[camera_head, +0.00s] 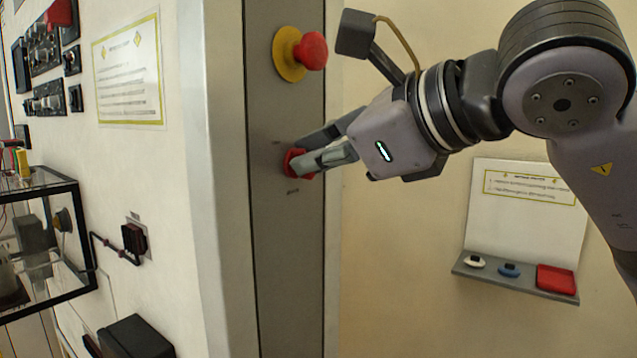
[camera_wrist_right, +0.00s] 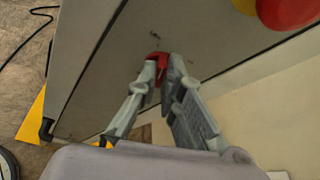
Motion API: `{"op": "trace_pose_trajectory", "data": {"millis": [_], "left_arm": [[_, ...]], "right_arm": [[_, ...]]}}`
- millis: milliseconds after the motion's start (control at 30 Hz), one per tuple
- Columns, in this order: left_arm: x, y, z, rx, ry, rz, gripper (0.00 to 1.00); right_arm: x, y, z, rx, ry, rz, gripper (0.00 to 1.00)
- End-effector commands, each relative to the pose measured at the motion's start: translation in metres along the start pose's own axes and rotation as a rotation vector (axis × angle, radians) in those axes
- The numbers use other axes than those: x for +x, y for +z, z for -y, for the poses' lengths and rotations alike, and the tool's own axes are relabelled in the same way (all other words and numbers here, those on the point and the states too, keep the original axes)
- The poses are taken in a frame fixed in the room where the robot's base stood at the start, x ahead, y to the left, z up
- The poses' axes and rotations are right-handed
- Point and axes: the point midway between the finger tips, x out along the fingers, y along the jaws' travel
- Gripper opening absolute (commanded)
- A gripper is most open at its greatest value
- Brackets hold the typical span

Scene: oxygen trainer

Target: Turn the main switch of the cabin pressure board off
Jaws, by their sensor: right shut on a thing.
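The main switch (camera_head: 291,163) is a red rotary knob on a grey vertical panel (camera_head: 283,240), below a red mushroom button. My right gripper (camera_head: 308,163) comes in from the right and is shut on the red knob. In the right wrist view, the fingertips of my right gripper (camera_wrist_right: 164,72) are on either side of the red switch (camera_wrist_right: 158,57). The fingers hide much of the knob, so its exact angle cannot be told. The small labels above and below it are too small to read. My left gripper is not in view.
The red mushroom button (camera_head: 313,51) on its yellow base is just above. A white wall (camera_head: 160,180) with sockets and a notice is to the left. A clear case (camera_head: 75,250) stands at the far left. A small shelf (camera_head: 515,280) with colored items is at the lower right.

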Motion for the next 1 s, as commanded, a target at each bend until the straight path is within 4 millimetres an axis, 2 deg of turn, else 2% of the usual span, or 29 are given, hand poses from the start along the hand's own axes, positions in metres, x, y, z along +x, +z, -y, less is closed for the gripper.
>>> {"op": "trace_pose_trajectory", "data": {"millis": [33, 100, 400, 1000], "left_arm": [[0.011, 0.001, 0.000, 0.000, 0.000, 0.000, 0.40], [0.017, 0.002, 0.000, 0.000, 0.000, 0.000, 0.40], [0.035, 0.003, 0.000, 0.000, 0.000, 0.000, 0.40], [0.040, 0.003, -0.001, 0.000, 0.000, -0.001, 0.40]], "right_arm": [[0.002, -0.004, -0.004, -0.039, -0.016, 0.000, 0.00], [0.001, -0.004, -0.004, -0.088, -0.037, 0.001, 0.00], [0.001, -0.003, -0.005, -0.244, -0.100, 0.000, 0.00], [0.001, -0.001, -0.005, -0.310, -0.126, -0.001, 0.00]]}}
